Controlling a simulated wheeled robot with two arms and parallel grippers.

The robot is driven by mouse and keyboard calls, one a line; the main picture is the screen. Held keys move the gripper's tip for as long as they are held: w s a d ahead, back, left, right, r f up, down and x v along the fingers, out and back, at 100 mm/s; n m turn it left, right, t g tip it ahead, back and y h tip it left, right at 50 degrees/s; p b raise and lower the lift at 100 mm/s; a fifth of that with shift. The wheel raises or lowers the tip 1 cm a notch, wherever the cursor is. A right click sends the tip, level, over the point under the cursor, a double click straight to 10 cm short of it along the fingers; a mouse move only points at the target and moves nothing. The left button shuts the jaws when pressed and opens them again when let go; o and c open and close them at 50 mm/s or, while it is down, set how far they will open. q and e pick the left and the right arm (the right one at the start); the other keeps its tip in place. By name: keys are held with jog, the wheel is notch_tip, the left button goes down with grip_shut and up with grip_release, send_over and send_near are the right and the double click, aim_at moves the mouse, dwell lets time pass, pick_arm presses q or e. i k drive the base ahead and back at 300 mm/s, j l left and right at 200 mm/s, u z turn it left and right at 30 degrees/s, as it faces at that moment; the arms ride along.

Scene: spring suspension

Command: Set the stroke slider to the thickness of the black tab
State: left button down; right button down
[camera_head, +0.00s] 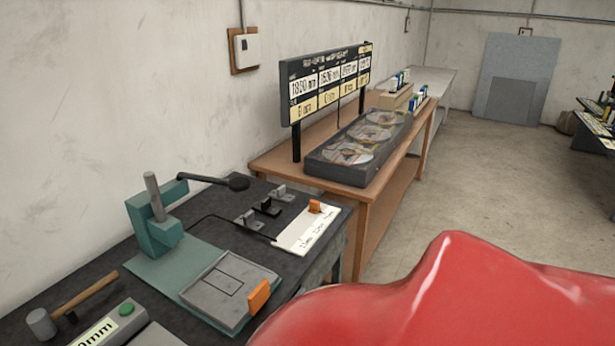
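The black tab (267,207) stands on the dark workbench between two grey tabs, one grey tab (249,219) nearer and one grey tab (283,194) farther. Right of them lies a white card (302,233) with handwritten-looking marks in mm, too small to read surely. A small orange block (314,206) sits at the card's far edge and may be the stroke slider. A larger orange block (259,297) is on the right side of a grey plate (226,287). I cannot tell which block is the slider. Neither of my grippers is in view.
A teal press (155,225) with a black-knobbed lever stands on the bench. A hammer (70,309) and a box with a green button (126,309) lie at front left. A sign (327,82) stands behind a dark tray (347,173). A large glossy red shape fills the lower right.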

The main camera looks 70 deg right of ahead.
aim_at(314, 206)
jog(key=z, duration=2.2)
